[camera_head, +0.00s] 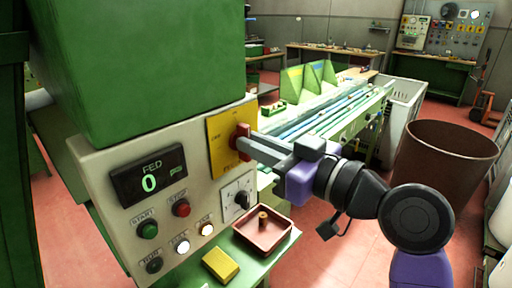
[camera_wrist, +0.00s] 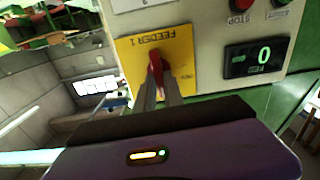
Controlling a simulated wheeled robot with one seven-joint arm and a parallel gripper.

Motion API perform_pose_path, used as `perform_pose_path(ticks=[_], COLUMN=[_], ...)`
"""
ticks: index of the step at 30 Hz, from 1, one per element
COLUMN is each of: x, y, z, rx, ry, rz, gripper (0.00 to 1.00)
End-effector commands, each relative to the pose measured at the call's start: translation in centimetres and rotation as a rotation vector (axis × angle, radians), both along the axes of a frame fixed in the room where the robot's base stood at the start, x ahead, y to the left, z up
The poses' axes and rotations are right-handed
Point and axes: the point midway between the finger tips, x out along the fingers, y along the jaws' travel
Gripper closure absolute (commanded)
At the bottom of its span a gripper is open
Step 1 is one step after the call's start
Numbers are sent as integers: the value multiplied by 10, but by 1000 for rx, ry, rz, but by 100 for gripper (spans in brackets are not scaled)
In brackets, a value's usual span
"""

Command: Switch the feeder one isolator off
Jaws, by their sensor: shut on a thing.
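The feeder one isolator is a red handle (camera_head: 238,138) on a yellow plate (camera_head: 220,150) at the upper right of the control panel. In the wrist view the plate (camera_wrist: 183,41) reads "FEEDER 1", upside down, and the red handle (camera_wrist: 154,66) stands out from it. My gripper (camera_head: 247,144) reaches in from the right, its fingers around the handle. In the wrist view both fingers (camera_wrist: 158,84) close on the handle from its two sides. The fingers hide part of the handle, so its exact switch position is hard to tell.
The panel carries a display (camera_head: 149,175) reading FED 0, a black dial (camera_head: 241,199) and several push buttons. Below, a shelf holds a brown tray (camera_head: 262,238) with a cork-coloured piece and a yellow block (camera_head: 220,265). A brown bin (camera_head: 445,155) stands at right.

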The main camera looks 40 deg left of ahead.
Motion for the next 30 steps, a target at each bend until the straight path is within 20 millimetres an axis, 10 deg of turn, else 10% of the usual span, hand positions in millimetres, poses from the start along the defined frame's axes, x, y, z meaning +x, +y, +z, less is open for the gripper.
perform_pose_path(ticks=[30], x=[-5], y=[0], z=[-9], rx=[-70], ry=[-864], rz=[0], gripper=[100])
